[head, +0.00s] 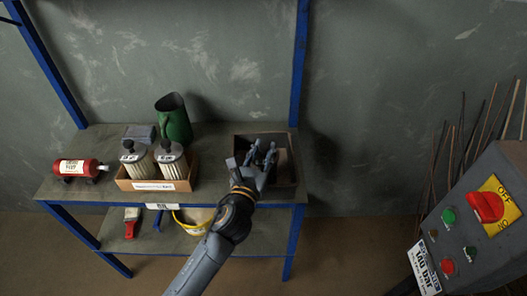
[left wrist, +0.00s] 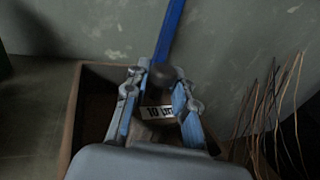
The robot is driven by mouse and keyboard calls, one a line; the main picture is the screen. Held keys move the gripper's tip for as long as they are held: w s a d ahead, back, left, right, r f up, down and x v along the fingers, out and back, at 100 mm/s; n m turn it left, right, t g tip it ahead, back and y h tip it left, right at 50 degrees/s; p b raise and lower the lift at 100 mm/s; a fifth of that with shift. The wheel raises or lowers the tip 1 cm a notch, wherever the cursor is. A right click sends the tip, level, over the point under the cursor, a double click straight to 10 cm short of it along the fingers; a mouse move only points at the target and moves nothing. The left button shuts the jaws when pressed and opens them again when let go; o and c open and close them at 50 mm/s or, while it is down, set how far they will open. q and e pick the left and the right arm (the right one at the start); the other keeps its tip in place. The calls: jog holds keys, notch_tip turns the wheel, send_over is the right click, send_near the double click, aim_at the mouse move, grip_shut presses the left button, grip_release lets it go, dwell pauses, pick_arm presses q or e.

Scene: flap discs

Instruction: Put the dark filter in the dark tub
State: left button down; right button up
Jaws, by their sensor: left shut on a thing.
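The dark tub (head: 240,141) stands at the right end of the bench top; its brownish rim also shows in the left wrist view (left wrist: 71,125). My left gripper (head: 263,152) is over the tub's opening. In the left wrist view its fingers (left wrist: 157,105) are closed on a filter (left wrist: 155,113) with a white label reading about "10 µm" and a dark rounded end. The filter's body is mostly hidden by the gripper and is in shadow, so I cannot tell whether it touches the tub floor. My right gripper is not in view.
Two pale pleated filters (head: 172,165) with grey caps stand in a cardboard box (head: 188,184) left of the tub. A green jug (head: 176,122) is behind them, a red cylinder (head: 77,167) at far left. Blue posts frame the bench. A control box (head: 485,230) stands at right.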

pick_arm(q)
jog(key=c, duration=1.1)
grip_release()
jog(key=shift+f, duration=0.1)
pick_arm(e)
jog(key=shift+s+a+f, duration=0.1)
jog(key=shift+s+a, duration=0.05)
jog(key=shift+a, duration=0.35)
pick_arm(q)
jog(key=shift+r, duration=0.2)
jog(key=v, duration=1.2)
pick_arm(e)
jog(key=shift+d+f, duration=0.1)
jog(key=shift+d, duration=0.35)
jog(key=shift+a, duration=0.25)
